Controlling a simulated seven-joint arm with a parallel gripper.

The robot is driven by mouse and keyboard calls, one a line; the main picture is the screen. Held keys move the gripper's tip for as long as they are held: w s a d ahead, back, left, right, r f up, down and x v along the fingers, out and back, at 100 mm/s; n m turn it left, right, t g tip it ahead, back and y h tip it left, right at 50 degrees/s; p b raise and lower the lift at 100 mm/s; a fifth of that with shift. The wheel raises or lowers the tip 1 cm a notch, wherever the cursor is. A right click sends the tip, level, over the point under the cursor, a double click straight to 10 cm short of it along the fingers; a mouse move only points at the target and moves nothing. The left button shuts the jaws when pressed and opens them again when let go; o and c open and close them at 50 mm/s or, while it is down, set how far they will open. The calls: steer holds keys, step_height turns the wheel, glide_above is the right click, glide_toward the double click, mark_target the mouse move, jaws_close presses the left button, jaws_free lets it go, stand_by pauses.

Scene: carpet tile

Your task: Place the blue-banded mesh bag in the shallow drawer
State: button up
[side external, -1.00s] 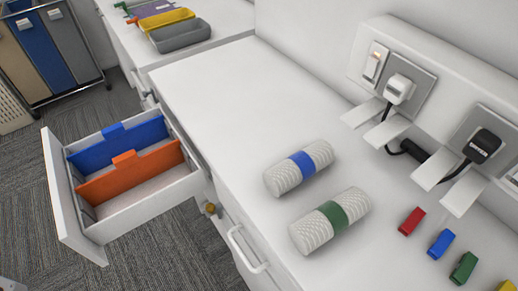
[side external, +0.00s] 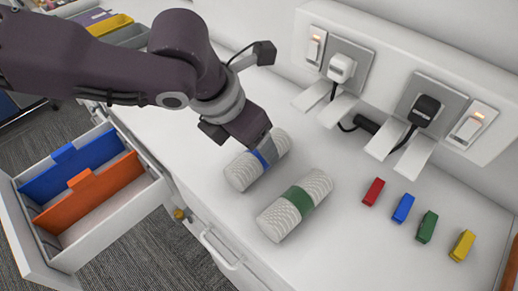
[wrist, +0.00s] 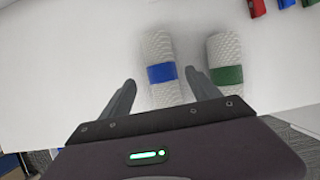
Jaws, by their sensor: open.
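The blue-banded mesh bag (side external: 243,171), a white ribbed roll with a blue band, lies on the white counter (side external: 190,135). It also shows in the wrist view (wrist: 158,45). My gripper (side external: 267,150) is over its band, with the fingers hiding part of it. In the wrist view my gripper (wrist: 160,77) is open, one finger on each side of the bag, with gaps visible. The shallow drawer (side external: 22,232) is pulled open at left, with a blue divider (side external: 75,165) and an orange divider (side external: 95,195) inside.
A green-banded mesh bag (side external: 296,206) lies close beside, near my right finger in the wrist view. Several coloured blocks (side external: 403,208) lie at right. Sockets with plugs (side external: 342,68) line the wall behind. Bins (side external: 112,24) stand at the back left.

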steer(key=x, duration=0.4)
steer(key=shift+d+f, duration=0.25)
steer(key=shift+f, duration=0.05)
jaws_close()
step_height(320, 180, up, 18)
stand_by(0.4)
